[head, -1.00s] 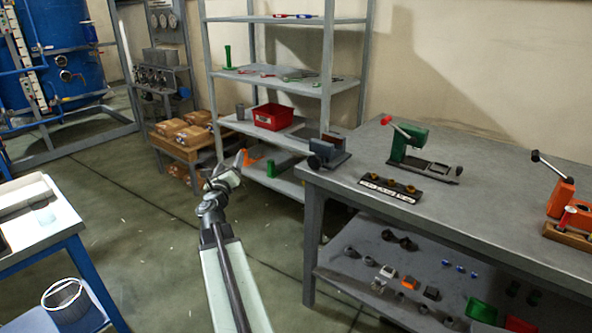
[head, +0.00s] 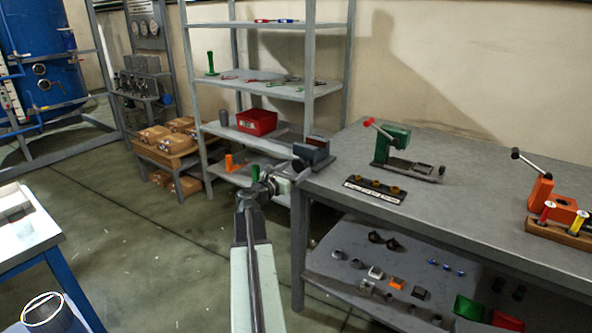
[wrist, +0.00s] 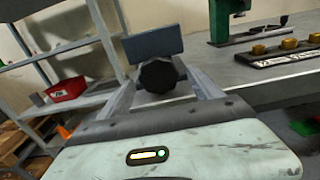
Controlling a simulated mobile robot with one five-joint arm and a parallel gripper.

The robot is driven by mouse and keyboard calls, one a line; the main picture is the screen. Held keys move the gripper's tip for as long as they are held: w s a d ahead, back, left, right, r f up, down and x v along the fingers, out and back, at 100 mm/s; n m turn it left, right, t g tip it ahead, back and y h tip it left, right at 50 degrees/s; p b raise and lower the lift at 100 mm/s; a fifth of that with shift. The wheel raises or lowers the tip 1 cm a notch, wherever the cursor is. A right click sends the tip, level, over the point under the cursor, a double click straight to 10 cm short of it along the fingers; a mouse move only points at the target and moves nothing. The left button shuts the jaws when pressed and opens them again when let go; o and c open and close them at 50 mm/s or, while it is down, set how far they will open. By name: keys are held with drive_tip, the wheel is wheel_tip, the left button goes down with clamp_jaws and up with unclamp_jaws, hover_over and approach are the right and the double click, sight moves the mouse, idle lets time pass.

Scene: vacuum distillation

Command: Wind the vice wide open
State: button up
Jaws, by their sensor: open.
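The vice (head: 312,152) is a blue-grey block at the left front corner of the grey workbench (head: 450,215). In the wrist view its blue-grey jaw (wrist: 152,44) stands behind a dark faceted knob (wrist: 160,76). My gripper (head: 280,182) is just left of and below the vice, pointing towards it. In the wrist view my gripper (wrist: 162,88) is open and empty, with the knob showing between its two fingers. I cannot tell whether the fingers reach around the knob or stop short of it. The gap between the vice's jaws is unclear.
A green press (head: 392,146) and a strip with yellow knobs (head: 374,190) stand on the bench, right of the vice. An orange tool (head: 541,198) is farther right. A shelf with a red bin (head: 257,122) stands behind my gripper. Open floor lies to the left.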

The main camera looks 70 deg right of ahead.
drive_tip(key=shift+d, duration=0.3)
drive_tip(key=c, duration=1.3)
drive_tip(key=n, duration=0.4)
drive_tip(key=shift+s+a+n, duration=0.1)
drive_tip(key=shift+s+n, duration=0.05)
drive_tip(key=shift+n, duration=0.25)
drive_tip(key=shift+c, duration=0.2)
drive_tip(key=o, duration=1.3)
drive_tip(key=shift+o, duration=0.2)
drive_tip(key=v, duration=0.8)
